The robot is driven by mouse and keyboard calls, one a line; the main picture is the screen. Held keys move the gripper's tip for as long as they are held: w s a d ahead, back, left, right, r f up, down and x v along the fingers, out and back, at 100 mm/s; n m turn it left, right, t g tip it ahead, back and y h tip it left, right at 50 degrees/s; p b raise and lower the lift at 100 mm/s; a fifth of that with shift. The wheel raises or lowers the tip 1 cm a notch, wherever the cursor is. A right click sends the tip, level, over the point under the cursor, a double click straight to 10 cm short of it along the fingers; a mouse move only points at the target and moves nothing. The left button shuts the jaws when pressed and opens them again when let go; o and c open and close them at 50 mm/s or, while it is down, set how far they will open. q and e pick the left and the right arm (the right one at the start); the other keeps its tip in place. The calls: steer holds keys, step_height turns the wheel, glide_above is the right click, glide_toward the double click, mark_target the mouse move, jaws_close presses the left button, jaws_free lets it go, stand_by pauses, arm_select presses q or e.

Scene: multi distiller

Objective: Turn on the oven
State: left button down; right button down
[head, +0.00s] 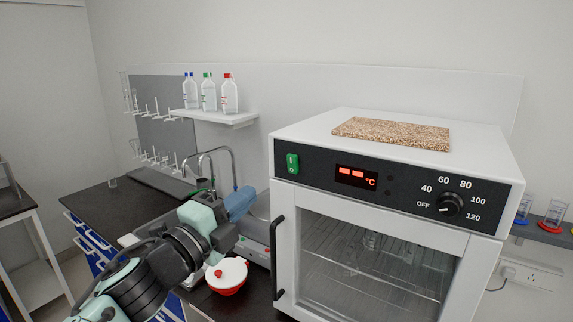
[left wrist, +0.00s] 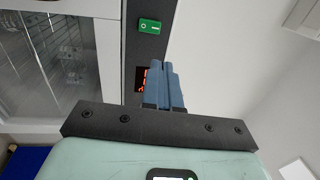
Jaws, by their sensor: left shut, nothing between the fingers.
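The oven (head: 355,208) is a white box with a dark front panel, standing at the right of the head view. Its green power switch (head: 292,163) is at the panel's left end. Beside it a red display (head: 356,176) is lit with dashes and °C. The black temperature dial (head: 450,204) is at the right, near OFF. My left gripper (head: 241,202) is shut and empty, left of the oven and below the switch's height. In the left wrist view the blue fingers (left wrist: 166,85) point toward the panel, below the green switch (left wrist: 149,26), and partly cover the display. My right gripper is not in view.
A cork-like board (head: 392,133) lies on the oven top. The oven door's black handle (head: 277,257) sticks out near my left arm. A red bowl with a white lid (head: 227,276) stands below my gripper. Bottles (head: 209,94) stand on a wall shelf behind.

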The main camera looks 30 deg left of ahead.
mark_target(294, 158)
arm_select(q)
steer(key=w, duration=0.4)
steer(key=w+r, duration=0.1)
steer(key=w, duration=0.4)
steer(key=w+d+r+p, duration=0.1)
steer(key=w, duration=0.3)
steer(key=shift+w, duration=0.25)
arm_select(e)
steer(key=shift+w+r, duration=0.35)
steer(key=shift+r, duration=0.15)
